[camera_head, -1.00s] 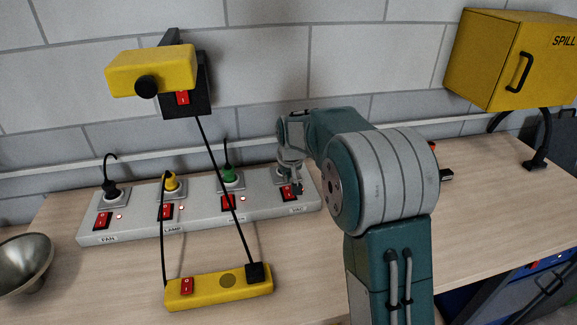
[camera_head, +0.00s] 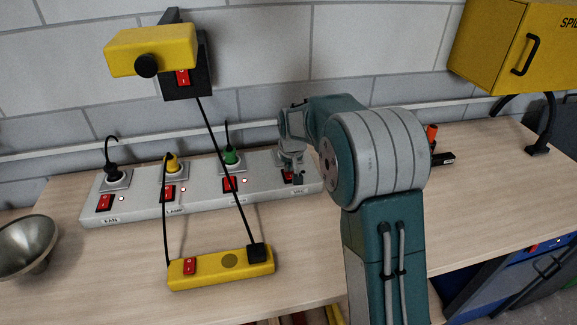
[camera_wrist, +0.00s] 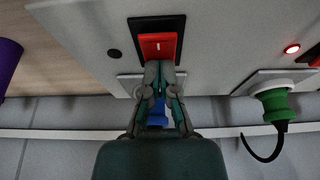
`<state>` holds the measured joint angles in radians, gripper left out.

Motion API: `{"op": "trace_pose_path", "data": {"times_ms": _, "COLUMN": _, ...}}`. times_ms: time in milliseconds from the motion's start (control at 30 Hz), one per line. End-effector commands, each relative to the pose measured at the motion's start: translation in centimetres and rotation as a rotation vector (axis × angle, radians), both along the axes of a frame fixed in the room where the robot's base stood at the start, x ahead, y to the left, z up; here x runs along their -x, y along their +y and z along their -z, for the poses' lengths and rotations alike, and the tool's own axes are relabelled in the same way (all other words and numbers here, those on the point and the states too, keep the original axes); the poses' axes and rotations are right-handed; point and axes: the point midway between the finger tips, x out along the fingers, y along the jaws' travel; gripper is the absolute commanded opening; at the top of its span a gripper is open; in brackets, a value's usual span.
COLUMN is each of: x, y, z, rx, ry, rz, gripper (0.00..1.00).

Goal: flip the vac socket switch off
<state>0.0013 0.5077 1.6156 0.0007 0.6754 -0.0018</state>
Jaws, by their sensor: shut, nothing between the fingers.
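The vac socket switch (camera_head: 287,176) is the red rocker at the right end of the grey socket strip (camera_head: 140,214), partly hidden by my gripper. In the wrist view the red rocker (camera_wrist: 158,42) sits in a black frame, with a white mark on its face. My gripper (camera_wrist: 160,68) is shut and empty, its fingertips at the rocker's near edge; I cannot tell whether they touch. In the head view my gripper (camera_head: 298,178) is over the strip's right end. A blue plug (camera_wrist: 157,117) is partly hidden behind the fingers. The small round lamp (camera_wrist: 115,53) beside the switch looks dark.
A green plug (camera_wrist: 277,102) and a lit red lamp (camera_wrist: 292,48) belong to the neighbouring socket. A yellow switch bar (camera_head: 210,270) lies in front of the strip, with cords. A metal bowl (camera_head: 25,245) is at left. A yellow cabinet (camera_head: 490,55) hangs at right.

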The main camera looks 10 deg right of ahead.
Motion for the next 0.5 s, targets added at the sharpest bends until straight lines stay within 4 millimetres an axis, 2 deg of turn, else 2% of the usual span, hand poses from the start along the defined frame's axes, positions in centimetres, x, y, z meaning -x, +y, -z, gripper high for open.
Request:
{"op": "trace_pose_path", "data": {"times_ms": 300, "x": 1.4, "y": 0.0, "z": -0.1, "rx": 0.0, "ry": 0.006, "rz": 0.0, "gripper": 0.0}}
{"op": "trace_pose_path", "data": {"times_ms": 500, "x": 1.6, "y": 0.0, "z": -0.1, "rx": 0.0, "ry": 0.006, "rz": 0.0, "gripper": 0.0}}
